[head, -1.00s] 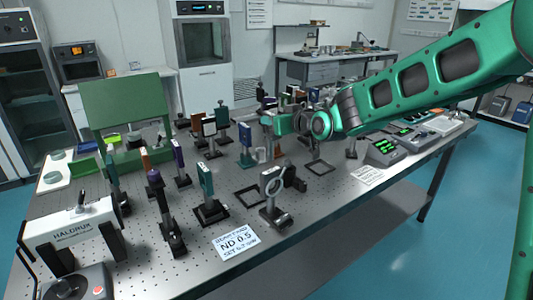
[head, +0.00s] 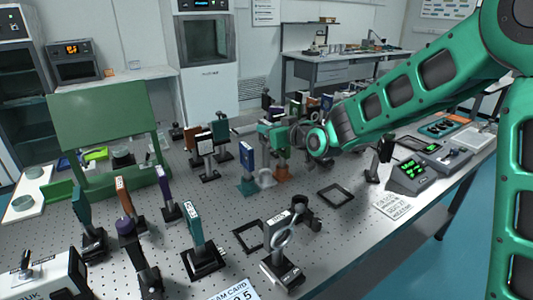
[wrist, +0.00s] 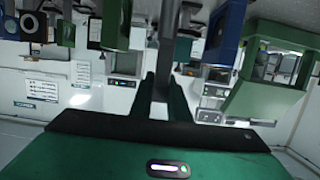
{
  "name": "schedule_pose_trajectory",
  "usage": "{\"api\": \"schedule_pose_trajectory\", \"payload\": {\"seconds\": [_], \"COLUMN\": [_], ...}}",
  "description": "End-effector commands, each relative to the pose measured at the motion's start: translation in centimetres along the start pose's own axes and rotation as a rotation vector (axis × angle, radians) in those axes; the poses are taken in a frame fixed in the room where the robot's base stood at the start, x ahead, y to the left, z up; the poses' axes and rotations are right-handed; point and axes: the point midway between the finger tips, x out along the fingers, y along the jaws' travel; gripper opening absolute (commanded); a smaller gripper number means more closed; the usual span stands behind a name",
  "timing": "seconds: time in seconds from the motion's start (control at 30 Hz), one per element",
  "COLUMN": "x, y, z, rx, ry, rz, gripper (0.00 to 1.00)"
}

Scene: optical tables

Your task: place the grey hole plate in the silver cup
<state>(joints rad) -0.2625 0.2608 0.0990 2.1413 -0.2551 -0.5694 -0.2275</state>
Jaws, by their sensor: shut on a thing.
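My gripper (head: 272,133) reaches across the optical table from the right, above the middle of the table. In the wrist view its two dark fingers (wrist: 163,88) are closed on a narrow grey piece (wrist: 172,42), which fits the grey hole plate seen edge-on. Its hole does not show. In the head view the held piece is small and mostly hidden by the gripper. A small silver cup (head: 266,179) appears on the table just below the gripper in the head view. The gripper is above it and apart from it.
Several other mounts crowd behind. Black square frames (head: 335,196) lie nearer the front. A ring-shaped mount (head: 282,240) stands at the front edge. A green panel (head: 104,108) stands at left.

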Motion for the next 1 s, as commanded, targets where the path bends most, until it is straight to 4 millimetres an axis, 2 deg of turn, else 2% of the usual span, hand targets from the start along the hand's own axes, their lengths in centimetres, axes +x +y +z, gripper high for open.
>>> {"api": "schedule_pose_trajectory", "payload": {"seconds": [0.1,0.27,0.5,0.73,0.77,0.8,1.0], "x": [0.4,0.7,1.5,1.5,1.5,1.5,1.5], "y": [-0.2,-0.4,-0.7,-0.7,-0.7,-0.7,-0.7], "z": [1.4,2.2,5.1,5.3,5.3,5.3,5.3], "rx": [0.0,-0.001,0.0,-0.002,-0.002,-0.002,-0.002], "ry": [0.0,0.0,-0.001,0.003,0.002,0.002,0.001], "rz": [-0.002,-0.005,-0.008,-0.007,-0.007,-0.007,-0.008], "gripper": [0.0,0.0,0.0,0.0,0.23,0.32,0.34]}}
